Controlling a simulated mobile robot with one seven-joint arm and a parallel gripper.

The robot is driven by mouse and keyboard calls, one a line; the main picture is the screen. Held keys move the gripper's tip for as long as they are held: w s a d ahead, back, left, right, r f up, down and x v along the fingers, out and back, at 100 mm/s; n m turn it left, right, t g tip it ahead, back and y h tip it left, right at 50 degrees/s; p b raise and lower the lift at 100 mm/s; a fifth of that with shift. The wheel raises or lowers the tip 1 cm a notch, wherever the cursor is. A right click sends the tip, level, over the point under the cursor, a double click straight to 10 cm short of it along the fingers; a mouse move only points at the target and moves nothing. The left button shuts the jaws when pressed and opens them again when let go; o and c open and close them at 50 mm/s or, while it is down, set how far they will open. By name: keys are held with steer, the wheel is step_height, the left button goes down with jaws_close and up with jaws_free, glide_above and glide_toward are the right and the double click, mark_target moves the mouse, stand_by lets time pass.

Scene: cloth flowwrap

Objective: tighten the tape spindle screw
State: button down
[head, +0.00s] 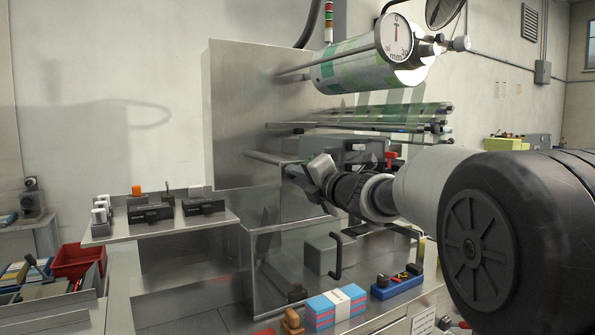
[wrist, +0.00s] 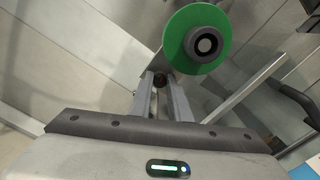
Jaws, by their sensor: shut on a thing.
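In the wrist view, the two fingers of my gripper (wrist: 161,88) are closed in on a small dark round screw head (wrist: 160,79). Only its end shows between the fingertips. A green tape roll (wrist: 181,25) with a dark hub and a pale centre (wrist: 206,45) sits just beyond and to the right of the fingertips. In the head view, my gripper (head: 290,172) reaches left to the lower part of the upright steel machine plate (head: 235,110). The screw and green roll cannot be made out there.
A large film roll (head: 350,72) with a dial at its end and several rollers (head: 390,118) stick out above my arm. A shelf with black blocks (head: 150,212) is at left. A blue-and-pink stack (head: 322,312) and a blue tray (head: 397,288) lie below.

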steer(key=shift+m+p, duration=3.35)
steer(key=shift+m, duration=3.15)
steer(key=shift+f, duration=0.1)
steer(key=c, duration=1.9)
jaws_free()
steer(key=shift+c, duration=0.2)
steer(key=v, duration=1.7)
steer(key=shift+s+d+b, duration=0.2)
steer(key=shift+b, duration=0.15)
